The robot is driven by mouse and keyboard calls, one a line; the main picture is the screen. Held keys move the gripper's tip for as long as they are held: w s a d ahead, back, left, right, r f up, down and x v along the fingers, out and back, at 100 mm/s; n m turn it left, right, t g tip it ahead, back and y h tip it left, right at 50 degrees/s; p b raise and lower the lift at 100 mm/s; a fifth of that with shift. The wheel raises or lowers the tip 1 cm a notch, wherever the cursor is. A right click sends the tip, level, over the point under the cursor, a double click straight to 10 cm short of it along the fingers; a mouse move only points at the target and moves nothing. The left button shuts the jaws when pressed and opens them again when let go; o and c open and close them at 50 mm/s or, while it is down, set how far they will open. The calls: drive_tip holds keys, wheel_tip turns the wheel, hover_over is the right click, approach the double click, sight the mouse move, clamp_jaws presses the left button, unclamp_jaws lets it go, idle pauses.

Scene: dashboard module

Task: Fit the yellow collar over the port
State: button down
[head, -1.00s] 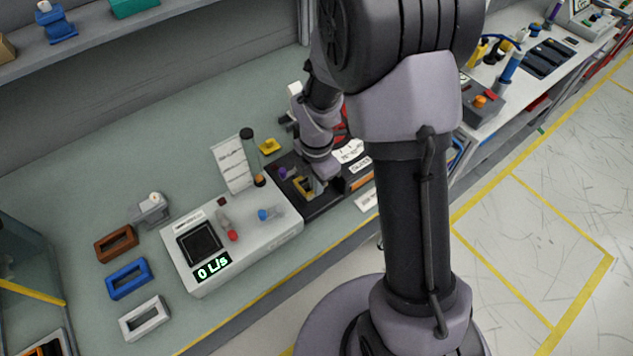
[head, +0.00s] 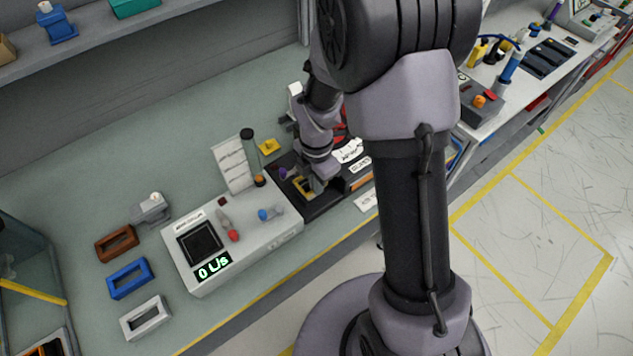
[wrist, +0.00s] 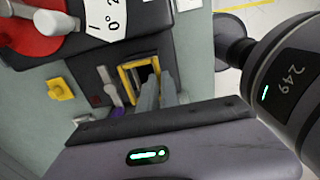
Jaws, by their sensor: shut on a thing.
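The yellow collar (wrist: 125,84) is a rectangular frame over the dark module in the wrist view. In the head view the collar (head: 301,185) is partly covered by my gripper (head: 314,188). My gripper (wrist: 158,86) is shut on the collar's side, seen in the wrist view as two grey fingers reaching to the frame. A dark opening, apparently the port (wrist: 146,74), shows inside the frame. I cannot tell whether the collar is seated around the port or still held just above it. The collar's near side is partly hidden by the fingers.
A purple knob (head: 283,173) sits close beside the collar. A yellow block (head: 269,146) lies behind. The white console (head: 240,255) stands left of the module. Brown (head: 117,243), blue (head: 130,278) and white (head: 146,318) frames lie on the bench at left.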

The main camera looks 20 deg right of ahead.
drive_tip(key=shift+f+b, duration=0.7)
drive_tip(key=shift+f, duration=0.15)
drive_tip(key=c, duration=1.5)
unclamp_jaws()
wheel_tip(320, 180, up, 18)
drive_tip(key=p, duration=0.5)
drive_tip(key=shift+f+p, duration=0.25)
drive_tip(key=shift+p, duration=0.05)
drive_tip(key=s+a+m+t+b, duration=0.1)
drive_tip(key=s+m+b, duration=0.3)
drive_tip(key=m, duration=0.4)
drive_tip(key=s+a+m+t+y+b, duration=0.1)
drive_tip(key=s+a+m+t+b, duration=0.1)
drive_tip(key=s+m, duration=0.5)
drive_tip(key=s+a+r+m+t+y+b, duration=0.1)
drive_tip(key=s+m+b, duration=0.4)
drive_tip(key=m, duration=0.6)
drive_tip(key=shift+s+a+t+b, duration=0.25)
drive_tip(key=shift+a+t+b, duration=0.1)
drive_tip(key=shift+t+b, duration=0.65)
